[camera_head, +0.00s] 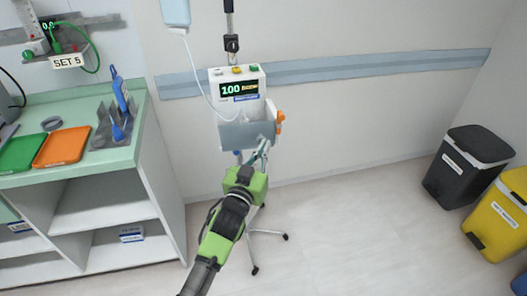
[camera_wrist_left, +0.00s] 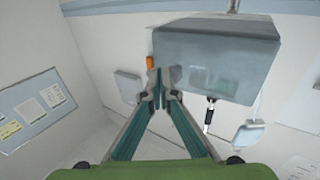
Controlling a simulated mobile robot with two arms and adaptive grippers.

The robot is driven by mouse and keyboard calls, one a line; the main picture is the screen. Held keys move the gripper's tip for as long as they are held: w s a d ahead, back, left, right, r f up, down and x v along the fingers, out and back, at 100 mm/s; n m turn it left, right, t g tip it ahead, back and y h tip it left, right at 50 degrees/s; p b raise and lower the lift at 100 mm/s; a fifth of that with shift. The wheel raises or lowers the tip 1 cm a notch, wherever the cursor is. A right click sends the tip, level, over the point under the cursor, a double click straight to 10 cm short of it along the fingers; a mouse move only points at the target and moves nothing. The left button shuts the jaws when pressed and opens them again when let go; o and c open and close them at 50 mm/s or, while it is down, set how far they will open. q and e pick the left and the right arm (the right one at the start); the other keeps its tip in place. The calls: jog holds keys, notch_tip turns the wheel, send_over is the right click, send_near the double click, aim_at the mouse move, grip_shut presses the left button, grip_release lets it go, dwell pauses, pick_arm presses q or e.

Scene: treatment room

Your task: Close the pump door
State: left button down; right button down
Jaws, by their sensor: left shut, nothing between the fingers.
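The pump (camera_head: 238,85) is a white box on a pole stand, with a lit display reading 100. Its grey door (camera_head: 243,133) sticks out from the lower front, apparently open, with a gap visible behind its upper edge. An orange lever (camera_head: 280,122) is at the pump's right side. My left gripper (camera_head: 264,148) is shut and empty, just below the door's right part. In the left wrist view, the shut fingertips (camera_wrist_left: 160,84) are beside the grey door (camera_wrist_left: 215,50), near the orange lever (camera_wrist_left: 150,62). I cannot tell whether they touch the door. My right gripper is out of view.
A green-topped counter (camera_head: 85,97) with an orange tray (camera_head: 62,146) and a green tray (camera_head: 20,152) stands at left. A black bin (camera_head: 462,170) and a yellow bin (camera_head: 497,220) stand at right. A drip bag (camera_head: 176,12) and tube hang near the pump. The middle floor is clear.

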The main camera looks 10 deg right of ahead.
pick_arm(q)
jog(key=shift+w+d, duration=0.2)
jog(key=shift+w, duration=0.2)
jog(key=shift+w+d+r, duration=0.1)
jog(key=shift+w+d, duration=0.05)
jog(key=shift+d, duration=0.05)
dwell(0.3)
